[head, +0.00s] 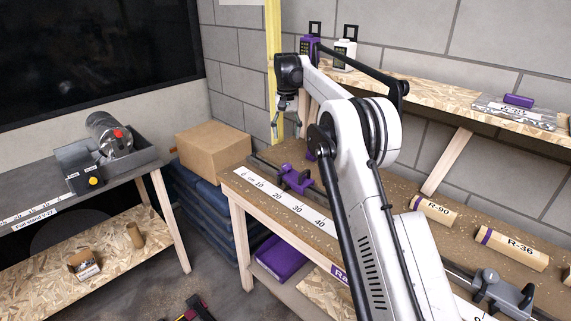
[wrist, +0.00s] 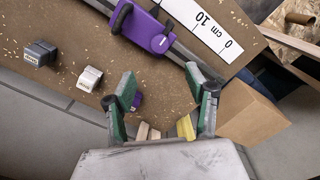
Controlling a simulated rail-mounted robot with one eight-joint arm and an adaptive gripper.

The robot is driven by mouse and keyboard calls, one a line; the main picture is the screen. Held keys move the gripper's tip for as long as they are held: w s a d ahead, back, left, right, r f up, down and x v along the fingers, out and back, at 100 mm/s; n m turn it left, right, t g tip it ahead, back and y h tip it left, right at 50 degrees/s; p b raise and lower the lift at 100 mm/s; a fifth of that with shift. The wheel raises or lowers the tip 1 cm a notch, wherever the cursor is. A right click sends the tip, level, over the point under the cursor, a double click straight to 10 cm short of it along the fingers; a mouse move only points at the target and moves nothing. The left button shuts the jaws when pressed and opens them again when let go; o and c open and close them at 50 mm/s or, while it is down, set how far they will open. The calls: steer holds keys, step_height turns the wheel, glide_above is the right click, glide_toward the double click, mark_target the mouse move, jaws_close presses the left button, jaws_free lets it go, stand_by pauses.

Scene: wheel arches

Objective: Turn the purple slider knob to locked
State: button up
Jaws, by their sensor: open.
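My gripper (head: 276,128) hangs above and behind the slider in the head view. In the wrist view my gripper (wrist: 160,78) has its two green-padded fingers spread, with nothing between them. The slider lies beyond the fingertips, apart from them.
A cardboard box (head: 213,150) stands left of the bench. A yellow post (head: 273,35) rises behind my gripper.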

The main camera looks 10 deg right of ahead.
mark_target(287, 165)
step_height(287, 165, down, 14)
steer(key=shift+r, duration=0.25)
stand_by(0.3)
steer(key=c, duration=1.2)
steer(key=shift+o, duration=0.2)
